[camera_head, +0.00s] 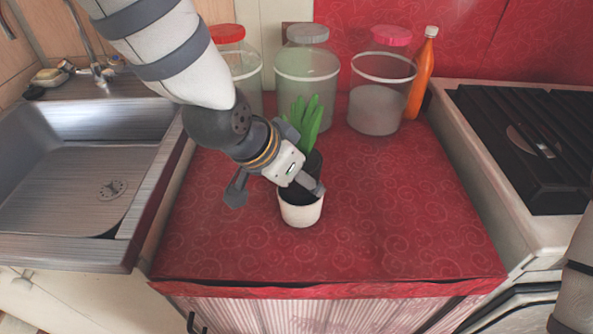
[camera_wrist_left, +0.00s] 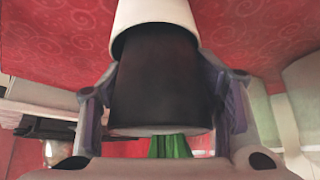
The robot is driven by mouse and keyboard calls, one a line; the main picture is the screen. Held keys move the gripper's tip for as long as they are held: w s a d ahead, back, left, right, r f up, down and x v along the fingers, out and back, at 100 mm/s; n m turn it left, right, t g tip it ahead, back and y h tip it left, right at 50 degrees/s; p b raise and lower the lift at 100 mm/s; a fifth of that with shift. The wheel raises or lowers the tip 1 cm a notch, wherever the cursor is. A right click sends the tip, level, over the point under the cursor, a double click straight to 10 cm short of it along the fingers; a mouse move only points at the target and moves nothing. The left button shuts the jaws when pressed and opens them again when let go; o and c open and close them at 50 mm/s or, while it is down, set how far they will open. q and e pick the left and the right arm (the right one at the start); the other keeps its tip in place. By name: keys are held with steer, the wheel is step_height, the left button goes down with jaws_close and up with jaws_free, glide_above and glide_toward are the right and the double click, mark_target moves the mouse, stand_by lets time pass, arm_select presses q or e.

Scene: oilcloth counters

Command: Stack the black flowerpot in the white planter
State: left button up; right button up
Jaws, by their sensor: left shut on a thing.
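The white planter (camera_head: 300,212) stands upright on the red counter, with its mouth partly behind my gripper. The black flowerpot (camera_head: 313,163) is at the planter's mouth and holds a green plant (camera_head: 306,120). My left gripper (camera_head: 306,172) is shut on the flowerpot. In the left wrist view the flowerpot (camera_wrist_left: 160,85) lies between the two fingers, and its far end goes inside the rim of the planter (camera_wrist_left: 155,12). How deep it sits is hidden. My right gripper is not in view; only part of my right arm shows at the right edge.
Three clear lidded jars (camera_head: 376,108) and an orange bottle (camera_head: 421,75) stand along the back of the counter. A sink (camera_head: 85,170) is at the left, a stove (camera_head: 530,140) at the right. The red cloth (camera_head: 400,220) is clear at the front and right.

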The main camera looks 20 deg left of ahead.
mark_target(298, 195)
arm_select(q)
steer(key=shift+s+d+f, duration=0.1)
steer(key=shift+s+f, duration=0.2)
steer(key=shift+f, duration=0.45)
steer(key=shift+c, duration=0.7)
steer(key=shift+s+d+f+g, duration=0.1)
steer(key=shift+s+f+g, duration=0.1)
steer(key=shift+s+g, duration=0.1)
steer(key=shift+s+f, duration=0.15)
steer(key=shift+f, duration=0.3)
steer(key=o, duration=1.4)
steer(key=shift+f, duration=0.1)
steer(key=shift+o, duration=1.2)
steer(key=shift+f, duration=0.1)
steer(key=shift+w, duration=0.3)
steer(key=shift+r, duration=0.25)
steer(key=shift+w+r, duration=0.1)
steer(key=shift+r, duration=0.05)
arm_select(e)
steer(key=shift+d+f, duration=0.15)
arm_select(q)
steer(key=shift+w+r, duration=0.1)
steer(key=shift+r, duration=0.1)
